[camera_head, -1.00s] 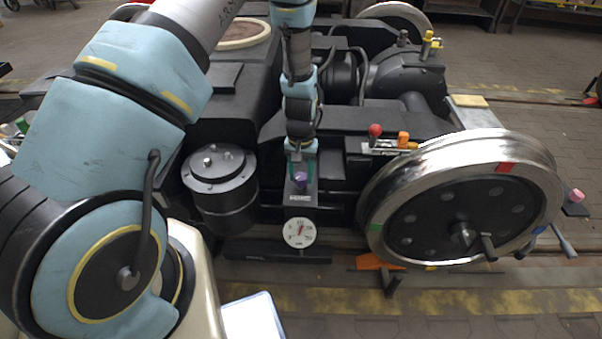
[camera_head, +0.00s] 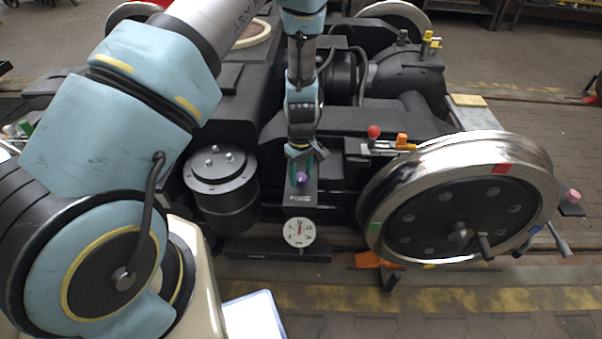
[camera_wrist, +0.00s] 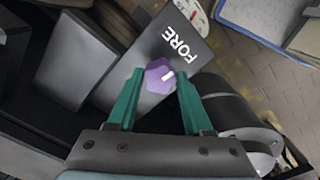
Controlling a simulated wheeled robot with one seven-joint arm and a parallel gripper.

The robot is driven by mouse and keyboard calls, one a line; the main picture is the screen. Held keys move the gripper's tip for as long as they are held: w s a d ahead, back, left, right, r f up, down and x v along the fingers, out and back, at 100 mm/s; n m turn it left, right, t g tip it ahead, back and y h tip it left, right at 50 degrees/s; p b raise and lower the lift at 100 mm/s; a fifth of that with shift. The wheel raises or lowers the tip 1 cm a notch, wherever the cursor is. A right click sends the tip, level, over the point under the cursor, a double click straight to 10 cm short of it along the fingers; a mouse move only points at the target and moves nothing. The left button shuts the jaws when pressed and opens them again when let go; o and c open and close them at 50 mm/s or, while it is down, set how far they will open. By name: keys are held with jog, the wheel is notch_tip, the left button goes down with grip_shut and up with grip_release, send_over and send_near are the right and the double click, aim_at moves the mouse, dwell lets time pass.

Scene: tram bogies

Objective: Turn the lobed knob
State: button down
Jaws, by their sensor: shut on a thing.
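The lobed knob (camera_wrist: 159,76) is purple with a white mark on its top. It stands on a dark grey block (camera_wrist: 200,60) lettered "FORE". My gripper (camera_wrist: 160,74) has its two green fingers on opposite sides of the knob, shut on it. In the head view the knob (camera_head: 303,180) shows low between the green fingers of my gripper (camera_head: 302,176), which comes down from above. The fingers partly hide the knob there. A round white dial (camera_head: 299,231) with a red needle sits just below the block, its needle nearly upright.
A dark cylinder (camera_head: 221,180) stands left of the block. A large metal wheel (camera_head: 460,200) with a crank stands to the right. A red-topped lever (camera_head: 374,132) and an orange one (camera_head: 402,140) are behind the wheel. A pale panel (camera_wrist: 262,25) shows in the wrist view.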

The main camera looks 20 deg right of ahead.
aim_at(301, 176)
jog(key=shift+n, duration=0.6)
jog(key=shift+c, duration=1.5)
grip_release()
jog(key=shift+r, duration=0.1)
notch_tip(301, 176, up, 11)
jog(key=shift+f, duration=0.2)
